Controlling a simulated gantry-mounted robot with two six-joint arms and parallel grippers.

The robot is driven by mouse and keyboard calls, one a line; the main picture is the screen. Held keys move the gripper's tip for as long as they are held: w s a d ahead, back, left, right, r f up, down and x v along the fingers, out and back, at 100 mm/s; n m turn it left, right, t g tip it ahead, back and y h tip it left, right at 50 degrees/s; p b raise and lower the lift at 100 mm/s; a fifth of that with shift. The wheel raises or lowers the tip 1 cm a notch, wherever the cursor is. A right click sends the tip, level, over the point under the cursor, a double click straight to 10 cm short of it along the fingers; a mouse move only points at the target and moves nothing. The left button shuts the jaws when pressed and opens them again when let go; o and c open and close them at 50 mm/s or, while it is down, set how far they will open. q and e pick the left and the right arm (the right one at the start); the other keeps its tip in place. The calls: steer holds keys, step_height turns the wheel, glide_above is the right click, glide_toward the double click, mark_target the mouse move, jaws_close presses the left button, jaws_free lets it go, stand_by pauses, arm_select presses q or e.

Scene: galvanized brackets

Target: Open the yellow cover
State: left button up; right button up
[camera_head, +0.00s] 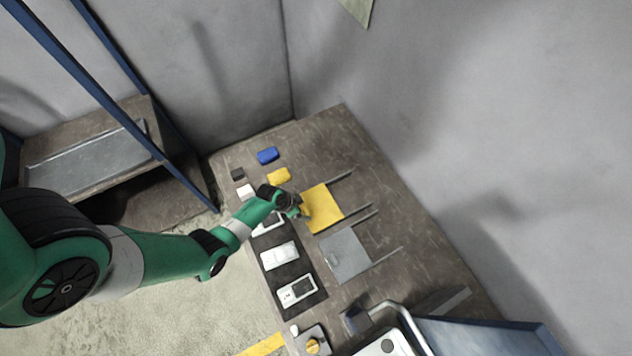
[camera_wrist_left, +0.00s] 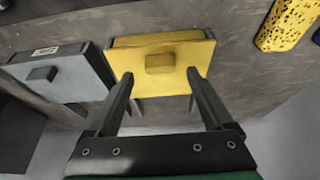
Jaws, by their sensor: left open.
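The yellow cover (camera_head: 324,209) is a flat square plate lying between two dark rails on the bench. In the left wrist view the yellow cover (camera_wrist_left: 185,52) shows a small raised yellow handle (camera_wrist_left: 160,63) on its face. My left gripper (camera_head: 300,208) is at the cover's left edge in the head view. In the left wrist view my left gripper (camera_wrist_left: 160,78) is open, its fingers apart on either side of the handle; I cannot tell whether they touch the cover. My right gripper is not in view.
A grey cover (camera_head: 345,252) lies beside the yellow one. White devices (camera_head: 280,256) sit in a dark tray. A yellow block (camera_head: 279,175) and a blue block (camera_head: 267,155) lie behind. A bent metal handle (camera_head: 400,316) stands at the front. Bare bench lies right of the rails.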

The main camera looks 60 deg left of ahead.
mark_target(306, 210)
arm_select(q)
steer(key=b+x, duration=0.2)
steer(key=x, duration=0.1)
steer(key=shift+w+f, duration=0.15)
steer(key=shift+f, duration=0.15)
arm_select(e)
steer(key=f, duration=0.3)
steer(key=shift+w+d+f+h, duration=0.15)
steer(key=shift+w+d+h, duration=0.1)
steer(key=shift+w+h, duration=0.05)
arm_select(q)
jaws_close()
